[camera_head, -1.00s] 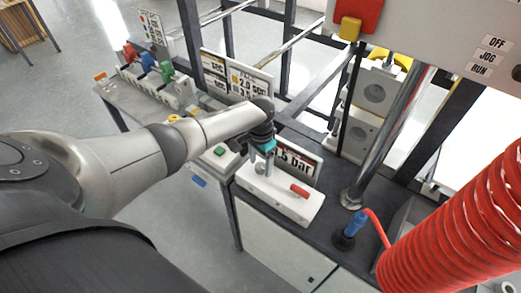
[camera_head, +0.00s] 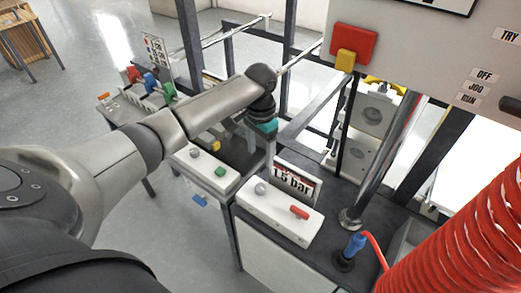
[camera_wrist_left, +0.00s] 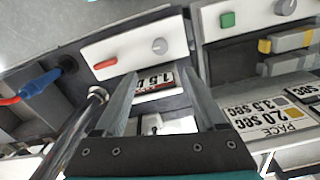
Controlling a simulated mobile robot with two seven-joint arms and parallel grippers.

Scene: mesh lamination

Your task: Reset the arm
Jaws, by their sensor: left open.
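My left arm reaches in from the left of the head view. My left gripper (camera_head: 269,145), with a teal band at its base, hangs above and behind the white control box (camera_head: 277,213) with a grey knob (camera_head: 261,188) and a red switch (camera_head: 299,212). In the left wrist view, the two dark fingers (camera_wrist_left: 162,85) stand apart with nothing between them. The "1.5 bar" sign (camera_wrist_left: 155,80) and the white box (camera_wrist_left: 138,45) show beyond the fingertips, apart from them. My right gripper is in neither view.
A second white box with a green button (camera_head: 219,171) stands left of the first. A blue plug (camera_head: 354,243) with a red cable, a metal post (camera_head: 388,150) and a red coiled hose (camera_head: 455,245) stand at right. A red and yellow switch (camera_head: 352,45) is above.

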